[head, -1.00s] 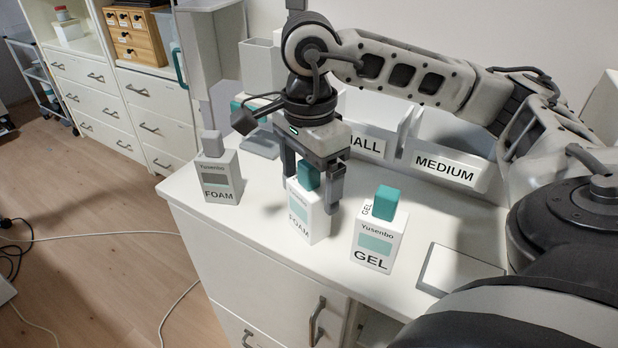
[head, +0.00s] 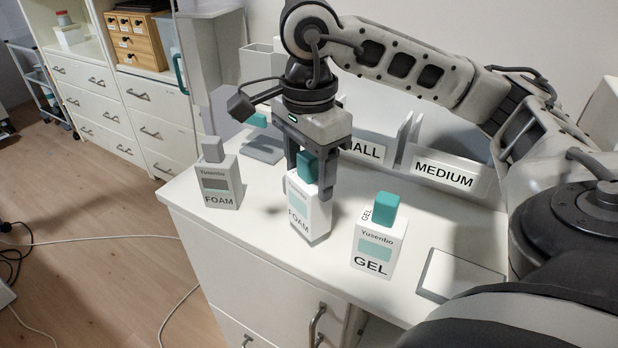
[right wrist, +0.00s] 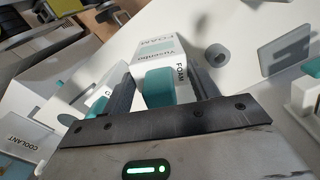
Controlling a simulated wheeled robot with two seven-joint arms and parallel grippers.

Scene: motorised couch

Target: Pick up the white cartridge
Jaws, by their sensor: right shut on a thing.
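My right gripper (head: 311,178) is shut on a white cartridge (head: 307,212) with a teal cap and the word FOAM. Its fingers lie on either side of the upper part. The cartridge is nearly upright over the white counter; whether its base touches the counter is hard to tell. In the right wrist view the cartridge (right wrist: 160,47) shows between the fingers, cap toward me. A grey-capped FOAM cartridge (head: 219,185) stands to the left. A white GEL cartridge (head: 379,246) with a teal cap stands to the right. My left gripper is out of view.
Behind are bins marked MEDIUM (head: 444,176) and, partly hidden, SMALL (head: 364,150). A flat grey-edged white pad (head: 463,277) lies at the right. The counter (head: 262,235) is bare between the cartridges. Drawer units (head: 150,105) stand at the back left.

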